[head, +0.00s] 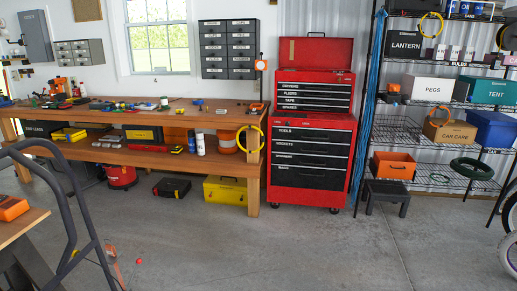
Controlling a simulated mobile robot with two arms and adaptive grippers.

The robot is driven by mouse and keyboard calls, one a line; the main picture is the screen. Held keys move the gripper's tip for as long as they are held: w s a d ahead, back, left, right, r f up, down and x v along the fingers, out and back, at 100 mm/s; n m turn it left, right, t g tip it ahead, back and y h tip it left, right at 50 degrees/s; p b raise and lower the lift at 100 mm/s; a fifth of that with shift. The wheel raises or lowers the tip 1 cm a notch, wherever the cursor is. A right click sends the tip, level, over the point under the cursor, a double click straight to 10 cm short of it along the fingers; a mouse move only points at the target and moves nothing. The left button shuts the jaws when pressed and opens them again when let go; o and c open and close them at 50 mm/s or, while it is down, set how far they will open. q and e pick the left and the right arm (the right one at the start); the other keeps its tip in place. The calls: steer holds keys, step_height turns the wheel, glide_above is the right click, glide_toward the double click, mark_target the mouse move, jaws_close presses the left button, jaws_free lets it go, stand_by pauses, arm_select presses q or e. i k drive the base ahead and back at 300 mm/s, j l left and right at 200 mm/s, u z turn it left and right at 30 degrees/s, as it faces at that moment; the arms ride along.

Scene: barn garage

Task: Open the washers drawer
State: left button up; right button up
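A dark wall cabinet of small drawers (228,49) hangs to the right of the window, in two columns with pale labels. Its drawers look shut, and the labels are too small to read. A smaller grey drawer unit (80,53) hangs on the wall left of the window, its labels also unreadable. A red tool chest (311,130) with black labelled drawers stands right of the workbench, lid up and drawers apparently shut. I cannot tell which drawer is the washers drawer. Neither of my grippers is in view.
A wooden workbench (180,115) covered with tools stands below the wall cabinets. A wire shelf rack (440,130) and a black stool (387,193) are at right. A dark handle frame (75,215) and table corner (20,225) are at near left. The middle floor is mostly clear.

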mark_target(240, 62)
steer(key=i, duration=1.3)
steer(key=i+u, duration=0.15)
steer(key=i, duration=1.15)
